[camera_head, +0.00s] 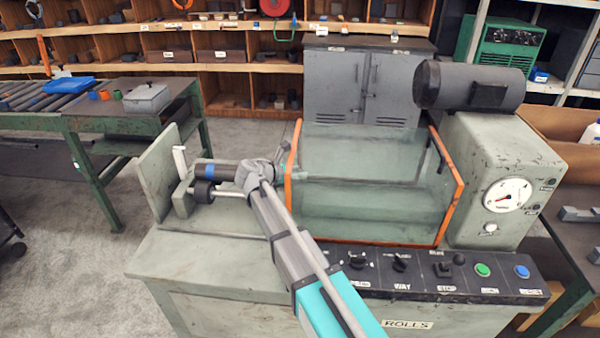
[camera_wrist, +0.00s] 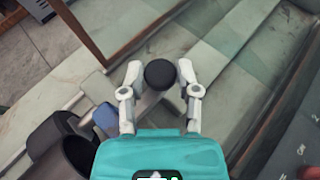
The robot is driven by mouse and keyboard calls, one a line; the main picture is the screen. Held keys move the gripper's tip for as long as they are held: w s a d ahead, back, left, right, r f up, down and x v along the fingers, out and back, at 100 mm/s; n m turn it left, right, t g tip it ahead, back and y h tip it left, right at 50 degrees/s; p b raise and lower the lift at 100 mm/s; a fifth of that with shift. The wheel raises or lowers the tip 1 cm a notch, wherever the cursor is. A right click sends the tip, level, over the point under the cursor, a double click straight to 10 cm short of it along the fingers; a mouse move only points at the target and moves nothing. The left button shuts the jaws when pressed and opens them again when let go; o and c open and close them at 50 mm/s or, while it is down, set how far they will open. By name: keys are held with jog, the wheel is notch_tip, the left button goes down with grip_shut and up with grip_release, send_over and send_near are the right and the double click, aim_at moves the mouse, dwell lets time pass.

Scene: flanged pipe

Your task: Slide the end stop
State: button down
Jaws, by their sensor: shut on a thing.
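My gripper (camera_wrist: 160,72) is shut on a black round knob (camera_wrist: 160,76), with one pale finger on each side of it. In the head view my gripper (camera_head: 268,172) is beside the left orange edge of the machine's clear guard, and my own arm hides the knob. To the left, a dark cylinder with a blue band (camera_head: 215,172) and a black disc on a grey rod (camera_head: 203,190) show; the dark cylinder (camera_wrist: 62,150) is also at the lower left of the wrist view. I cannot tell which part is the end stop itself.
The clear guard (camera_head: 370,170) is close to the right of my gripper. A grey upright plate (camera_head: 157,170) with a pale lever (camera_head: 180,160) stands at the left end. The control panel (camera_head: 450,272) runs along the front. Machine bed between them is partly free.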

jog(key=shift+w+a, duration=0.1)
jog(key=shift+a, duration=1.45)
jog(key=shift+c, duration=1.7)
grip_release()
jog(key=shift+d+r, duration=0.1)
jog(key=shift+d, duration=0.1)
